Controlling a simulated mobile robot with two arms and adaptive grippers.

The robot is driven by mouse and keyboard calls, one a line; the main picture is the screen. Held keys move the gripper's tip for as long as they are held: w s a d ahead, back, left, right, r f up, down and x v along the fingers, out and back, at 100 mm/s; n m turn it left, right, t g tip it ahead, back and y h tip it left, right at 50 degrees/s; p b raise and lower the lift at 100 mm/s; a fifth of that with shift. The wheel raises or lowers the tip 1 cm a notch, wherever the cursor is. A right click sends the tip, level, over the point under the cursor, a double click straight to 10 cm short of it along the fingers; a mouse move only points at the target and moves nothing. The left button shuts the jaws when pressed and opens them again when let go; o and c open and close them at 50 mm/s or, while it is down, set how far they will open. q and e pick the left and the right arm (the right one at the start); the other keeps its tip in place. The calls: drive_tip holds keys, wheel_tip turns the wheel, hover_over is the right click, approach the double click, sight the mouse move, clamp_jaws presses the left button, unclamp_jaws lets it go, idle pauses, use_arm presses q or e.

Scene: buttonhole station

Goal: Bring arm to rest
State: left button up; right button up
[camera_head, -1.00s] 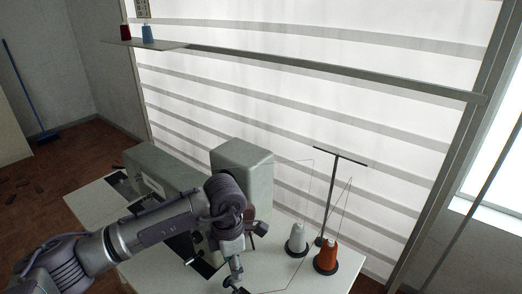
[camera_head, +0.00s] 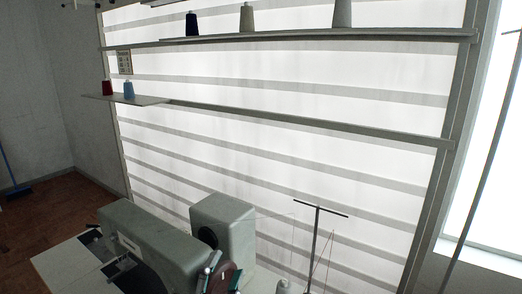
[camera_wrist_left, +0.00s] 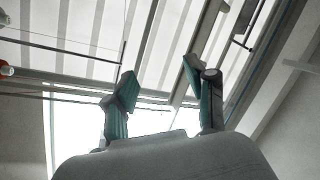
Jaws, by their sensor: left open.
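My left gripper (camera_head: 224,270) shows only as teal fingertips at the bottom edge of the head view, in front of the sewing machine (camera_head: 165,245). In the left wrist view, my left gripper (camera_wrist_left: 160,70) has its two teal-padded fingers spread wide with nothing between them. It points towards the pale striped wall and bright window area. The rest of my left arm is outside the head view. My right gripper is in neither view.
The machine stands on a pale table (camera_head: 65,268). A thread stand (camera_head: 314,240) rises at its right, with a white cone (camera_head: 284,287) partly cut off below. A long shelf (camera_head: 300,38) carries several cones; a lower shelf (camera_head: 128,99) holds red and blue spools.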

use_arm(q)
drive_tip(key=s+a+f+n+g+y, duration=0.35)
drive_tip(key=a+f+n+y, duration=0.35)
drive_tip(key=f, duration=0.3)
drive_tip(key=s+a+f+n+g, duration=0.25)
drive_tip(key=s+f+g, duration=0.35)
drive_tip(key=s+f, duration=0.4)
drive_tip(key=s+a+f+n+g, duration=0.2)
drive_tip(key=s+a+f+g, duration=0.2)
drive_tip(key=s+f+g, duration=0.55)
drive_tip(key=s+f+t, duration=0.1)
drive_tip(key=s+f, duration=0.1)
drive_tip(key=f, duration=1)
drive_tip(key=s+f, duration=0.2)
drive_tip(key=f, duration=1)
drive_tip(key=s+a+f, duration=0.3)
drive_tip(key=s+f, duration=1.2)
drive_tip(key=shift+s+f+g, duration=0.2)
drive_tip(key=shift+s+g, duration=0.2)
